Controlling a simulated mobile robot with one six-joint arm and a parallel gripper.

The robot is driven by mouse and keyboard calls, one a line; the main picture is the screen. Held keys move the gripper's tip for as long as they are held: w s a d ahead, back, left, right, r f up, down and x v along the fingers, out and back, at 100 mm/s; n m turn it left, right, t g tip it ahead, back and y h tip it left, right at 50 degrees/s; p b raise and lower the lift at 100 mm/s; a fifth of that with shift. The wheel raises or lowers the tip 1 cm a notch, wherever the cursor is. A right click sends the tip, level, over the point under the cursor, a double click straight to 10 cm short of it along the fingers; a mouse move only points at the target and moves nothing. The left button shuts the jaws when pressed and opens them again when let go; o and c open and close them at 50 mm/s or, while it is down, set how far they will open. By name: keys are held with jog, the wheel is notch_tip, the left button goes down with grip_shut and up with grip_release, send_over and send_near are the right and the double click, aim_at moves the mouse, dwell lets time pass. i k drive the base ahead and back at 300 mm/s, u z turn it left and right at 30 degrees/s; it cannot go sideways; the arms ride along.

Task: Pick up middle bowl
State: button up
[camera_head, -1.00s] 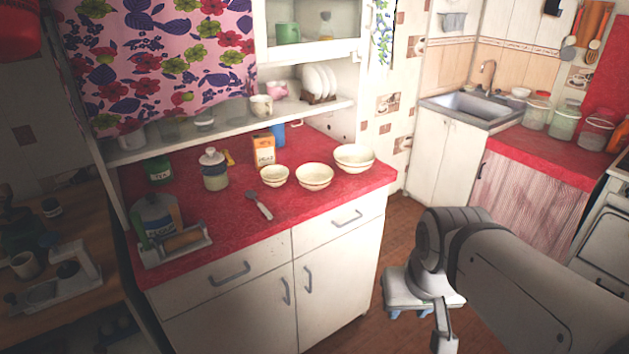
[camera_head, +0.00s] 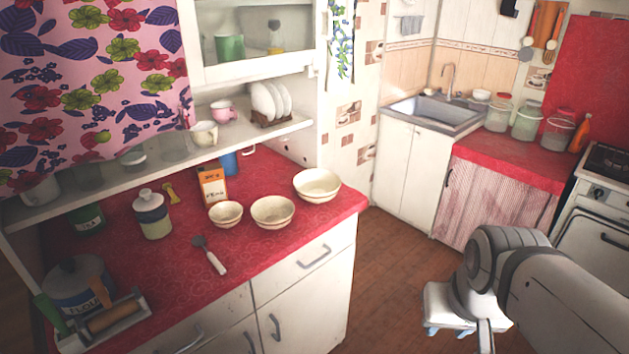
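Three cream bowls stand in a row on the red counter (camera_head: 300,229) of the white cabinet. The middle bowl (camera_head: 272,213) is between a smaller bowl (camera_head: 226,214) at its left and a larger bowl (camera_head: 317,186) at its right, near the counter's right end. My gripper (camera_head: 452,332) hangs below my arm at the lower right, over the floor and well apart from the bowls. Its blue-tipped fingers show only in part, and I cannot tell how far apart they are.
A spatula (camera_head: 209,255) lies in front of the small bowl. An orange-and-white carton (camera_head: 213,186) and a lidded jar (camera_head: 152,214) stand behind and left. A shelf (camera_head: 160,168) overhangs the counter's back. Wooden floor (camera_head: 385,270) lies open between cabinet and sink unit.

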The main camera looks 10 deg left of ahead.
aim_at(274, 211)
jog(key=z, duration=0.1)
jog(key=i, duration=1.35)
jog(key=u, duration=0.75)
